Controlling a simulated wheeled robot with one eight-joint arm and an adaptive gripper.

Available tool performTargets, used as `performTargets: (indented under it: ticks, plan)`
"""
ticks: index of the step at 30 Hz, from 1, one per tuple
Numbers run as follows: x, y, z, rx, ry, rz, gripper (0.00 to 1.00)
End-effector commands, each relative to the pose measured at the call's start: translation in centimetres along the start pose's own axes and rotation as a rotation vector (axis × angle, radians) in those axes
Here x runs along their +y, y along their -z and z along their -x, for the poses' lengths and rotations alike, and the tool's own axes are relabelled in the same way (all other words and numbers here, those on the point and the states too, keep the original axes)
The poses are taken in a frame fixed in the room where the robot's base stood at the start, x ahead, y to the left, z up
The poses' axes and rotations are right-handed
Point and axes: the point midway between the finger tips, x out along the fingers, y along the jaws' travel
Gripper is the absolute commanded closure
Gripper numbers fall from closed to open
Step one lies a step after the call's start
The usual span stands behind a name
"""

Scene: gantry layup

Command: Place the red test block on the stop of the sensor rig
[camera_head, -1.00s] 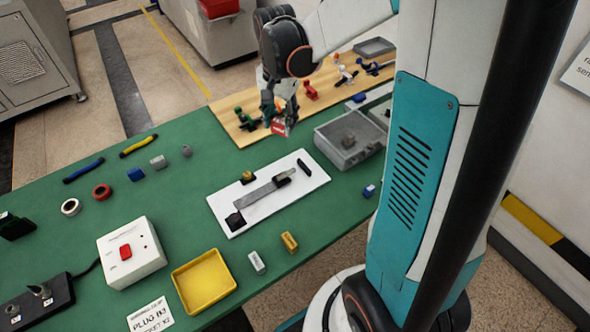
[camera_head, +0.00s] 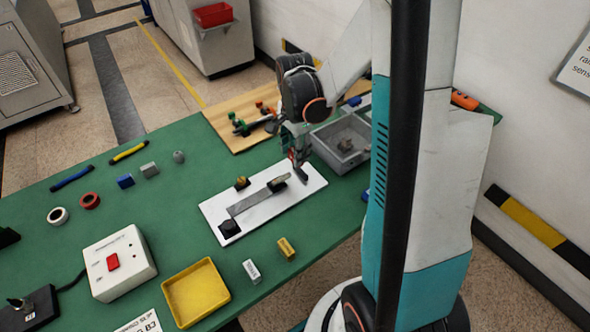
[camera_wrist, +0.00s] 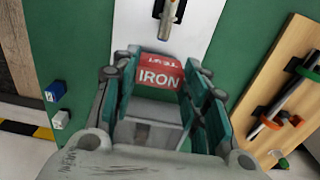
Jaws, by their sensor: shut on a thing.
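The red test block (camera_wrist: 160,76) is held between my gripper's pads in the wrist view. Its face shows white lettering, "IRON". My gripper (camera_wrist: 160,85) is shut on it; in the head view the gripper (camera_head: 297,157) hangs over the far right end of the sensor rig's white plate (camera_head: 286,202). The block is mostly hidden there. The plate carries a grey bar (camera_head: 252,201), a cylindrical sensor (camera_head: 277,184), a brass-coloured piece (camera_head: 241,183) and a dark block (camera_head: 229,228). A dark upright bar (camera_head: 302,174), perhaps the stop, stands at the far right end, just below the gripper.
A grey bin (camera_head: 340,160) stands right behind the plate, close to my gripper. A wooden board with tools (camera_head: 222,119) lies at the back. A yellow tray (camera_head: 177,302), a white switch box (camera_head: 138,285) and small blocks sit in front and left. Green table is clear between them.

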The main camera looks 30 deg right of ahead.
Motion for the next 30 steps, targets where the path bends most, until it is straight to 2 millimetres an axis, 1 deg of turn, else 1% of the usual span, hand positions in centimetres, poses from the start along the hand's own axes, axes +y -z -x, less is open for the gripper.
performTargets:
  ticks: [1,3,10,15,18,26,29,30]
  plan:
    - [0.0,0.0,-1.1,0.0,0.0,0.0,0.98]
    - [0.0,0.0,-1.9,0.0,0.0,0.0,0.98]
    - [0.0,0.0,-3.2,0.0,0.0,0.001,0.98]
    - [0.0,0.0,-5.7,0.0,0.0,0.001,0.98]
    - [0.0,0.0,-6.7,0.0,0.0,0.001,0.98]
    - [0.0,0.0,-6.7,0.0,0.0,0.001,0.98]
    - [0.0,0.0,-7.0,0.0,0.0,0.001,0.98]
    - [0.0,0.0,-7.1,0.0,0.0,0.001,0.57]
